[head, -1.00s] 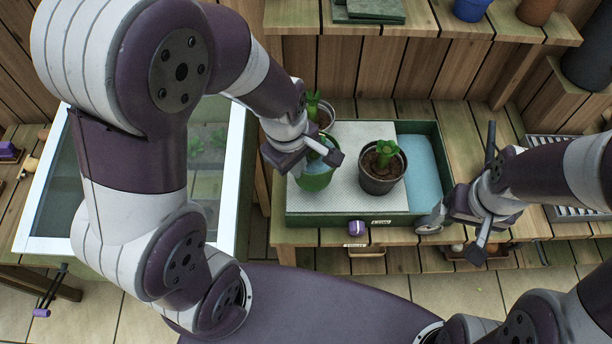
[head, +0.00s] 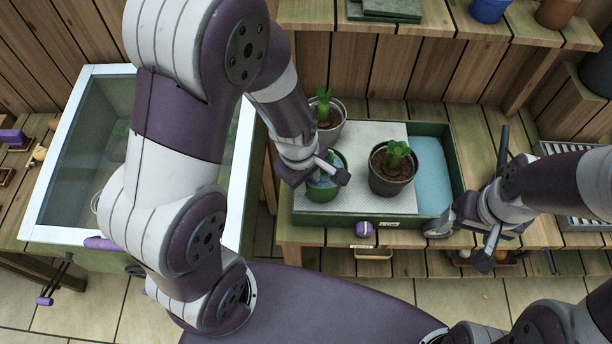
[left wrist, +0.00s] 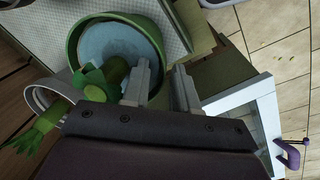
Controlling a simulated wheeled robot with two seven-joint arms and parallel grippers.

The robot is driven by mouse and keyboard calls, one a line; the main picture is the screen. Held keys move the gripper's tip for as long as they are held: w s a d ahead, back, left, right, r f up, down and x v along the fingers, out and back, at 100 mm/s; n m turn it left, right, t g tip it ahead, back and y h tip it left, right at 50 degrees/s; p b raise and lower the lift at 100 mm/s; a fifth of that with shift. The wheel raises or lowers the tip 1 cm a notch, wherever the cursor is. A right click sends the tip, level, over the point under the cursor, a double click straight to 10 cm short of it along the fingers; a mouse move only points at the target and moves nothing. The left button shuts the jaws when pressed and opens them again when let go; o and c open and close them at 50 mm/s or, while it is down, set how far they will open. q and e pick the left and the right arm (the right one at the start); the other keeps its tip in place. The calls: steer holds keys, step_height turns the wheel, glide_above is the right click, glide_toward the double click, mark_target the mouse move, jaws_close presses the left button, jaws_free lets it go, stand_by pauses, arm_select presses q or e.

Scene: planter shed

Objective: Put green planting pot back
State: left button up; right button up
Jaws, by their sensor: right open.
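The green planting pot (head: 323,190) stands on the light mat at the left of the tray (head: 350,219); pale blue shows inside. My left gripper (head: 318,176) is low over it with jaws apart. In the left wrist view the pot's rim (left wrist: 75,48) is close to the fingers (left wrist: 162,75). One finger overlaps the pot and the other is just outside it; contact cannot be told. A grey pot with a plant (head: 328,124) stands behind it, and a dark pot with a plant (head: 392,172) to its right. My right gripper (head: 472,232) is open and empty by the tray's front right corner.
A blue pad (head: 432,178) fills the tray's right end. A glass-topped box with a white frame (head: 70,140) stands at left. The shelf behind holds a blue pot (head: 489,10) and a brown pot (head: 556,12). A slatted grey rack (head: 575,222) lies at right.

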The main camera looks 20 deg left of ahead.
arm_select(q)
steer(key=shift+r, duration=0.25)
step_height(320, 180, up, 11)
steer(key=s+p, duration=0.1)
steer(key=s+a+f+m, duration=0.3)
steer(key=a+f+m, duration=0.1)
steer(key=m, duration=0.8)
steer(key=shift+a+y, duration=0.4)
steer(key=shift+a, duration=0.2)
stand_by(0.9)
